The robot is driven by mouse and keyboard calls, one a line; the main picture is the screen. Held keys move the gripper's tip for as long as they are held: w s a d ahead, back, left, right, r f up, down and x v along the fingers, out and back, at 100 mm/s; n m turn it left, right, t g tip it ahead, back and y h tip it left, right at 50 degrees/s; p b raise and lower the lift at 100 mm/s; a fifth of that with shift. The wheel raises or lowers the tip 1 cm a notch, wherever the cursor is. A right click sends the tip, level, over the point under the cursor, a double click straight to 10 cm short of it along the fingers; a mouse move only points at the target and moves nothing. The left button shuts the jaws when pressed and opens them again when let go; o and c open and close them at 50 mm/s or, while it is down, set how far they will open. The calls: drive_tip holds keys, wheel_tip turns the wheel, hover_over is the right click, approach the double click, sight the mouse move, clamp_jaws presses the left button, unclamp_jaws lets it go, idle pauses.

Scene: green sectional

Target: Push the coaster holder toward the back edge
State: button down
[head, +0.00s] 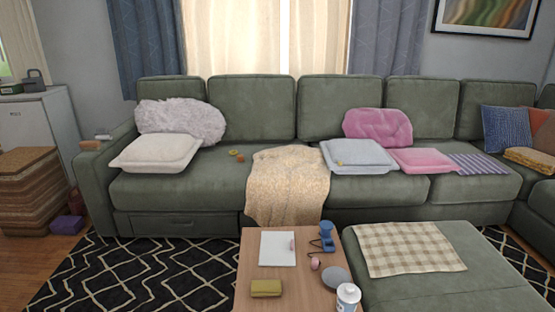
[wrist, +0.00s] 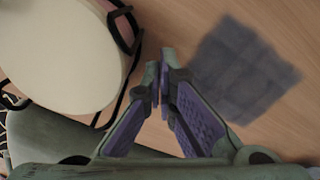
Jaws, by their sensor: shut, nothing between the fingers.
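In the wrist view, a round cream object with thin black wire arms around its edge, which looks like the coaster holder (wrist: 62,50), fills the upper left and is cut off by the frame. It rests on or above a light wood surface (wrist: 190,25). My gripper (wrist: 160,84) is shut and empty, with its fingertips to the right of the wire frame and a small gap visible between them in the picture. I cannot tell how high the fingertips are above the wood. My gripper does not show in the head view, and I cannot surely pick out the holder there.
A blurred grey square patch (wrist: 243,68) lies right of my gripper. In the head view, the wooden table (head: 255,245) bears a white pad (head: 277,249), a mustard pouch (head: 266,288), a grey disc (head: 334,277) and a white canister (head: 348,298). A green ottoman (head: 440,275) adjoins it.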

drive_tip(key=shift+s+d, duration=0.15)
drive_tip(key=shift+s, duration=0.55)
drive_tip(key=shift+s+d, duration=0.15)
drive_tip(key=shift+s, duration=0.55)
drive_tip(key=shift+r, duration=0.1)
wheel_tip(320, 180, up, 9)
drive_tip(key=w+p, duration=0.2)
drive_tip(key=p, duration=0.6)
drive_tip(key=shift+a, duration=0.25)
